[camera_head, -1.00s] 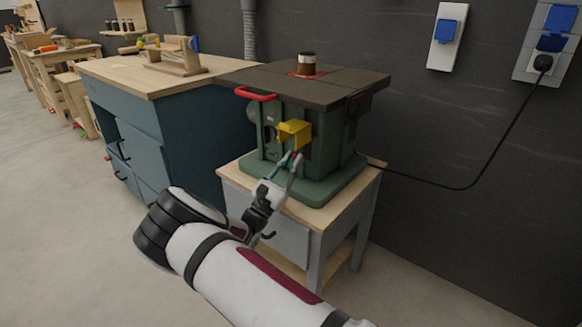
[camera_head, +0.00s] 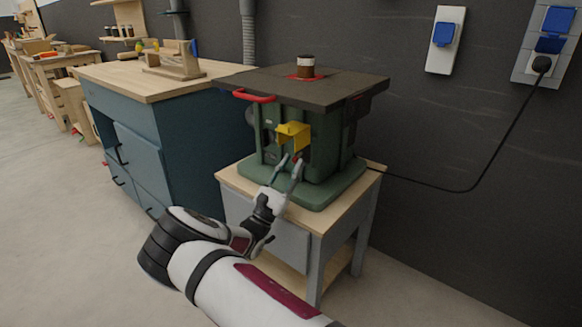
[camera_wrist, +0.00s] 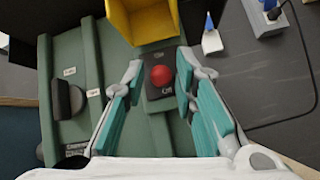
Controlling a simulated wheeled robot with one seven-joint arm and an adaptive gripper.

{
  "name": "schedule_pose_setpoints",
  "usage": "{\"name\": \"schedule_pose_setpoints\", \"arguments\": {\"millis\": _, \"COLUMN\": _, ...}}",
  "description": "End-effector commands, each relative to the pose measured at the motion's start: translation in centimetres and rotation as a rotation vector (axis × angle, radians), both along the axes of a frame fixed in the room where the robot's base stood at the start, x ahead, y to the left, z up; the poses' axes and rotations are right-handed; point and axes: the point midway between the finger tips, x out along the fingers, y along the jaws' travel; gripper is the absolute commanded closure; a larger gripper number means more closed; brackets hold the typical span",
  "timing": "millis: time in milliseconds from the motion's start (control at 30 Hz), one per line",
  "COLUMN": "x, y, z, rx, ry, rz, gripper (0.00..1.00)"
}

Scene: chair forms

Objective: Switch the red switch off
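The red switch (camera_wrist: 161,75) is a round red knob on a dark plate (camera_wrist: 160,91) on the green machine's front. It shows between my fingertips in the wrist view. A yellow cover (camera_head: 293,131) stands out from the machine just above the switch, its hollow inside showing in the wrist view (camera_wrist: 146,22). My gripper (camera_head: 289,163) is open in front of the machine, just below the yellow cover. Its fingers (camera_wrist: 160,75) lie left and right of the switch in the wrist view, holding nothing. Whether they touch the plate I cannot tell.
The green machine (camera_head: 325,140) stands on a small wooden-topped stand (camera_head: 235,178). A blue workbench (camera_head: 175,130) is at left. A black cable (camera_head: 450,189) runs to wall sockets (camera_head: 543,63).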

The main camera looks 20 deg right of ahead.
Motion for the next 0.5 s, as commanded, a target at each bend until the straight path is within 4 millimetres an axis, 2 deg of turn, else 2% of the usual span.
{"name": "schedule_pose_setpoints", "arguments": {"millis": 267, "x": -0.4, "y": 0.6, "z": -0.7, "rx": -0.001, "ry": 0.001, "rz": 0.002, "gripper": 0.74}}
{"name": "schedule_pose_setpoints", "arguments": {"millis": 500, "x": -2.2, "y": 3.4, "z": -3.7, "rx": -0.001, "ry": 0.002, "rz": 0.004, "gripper": 0.74}}
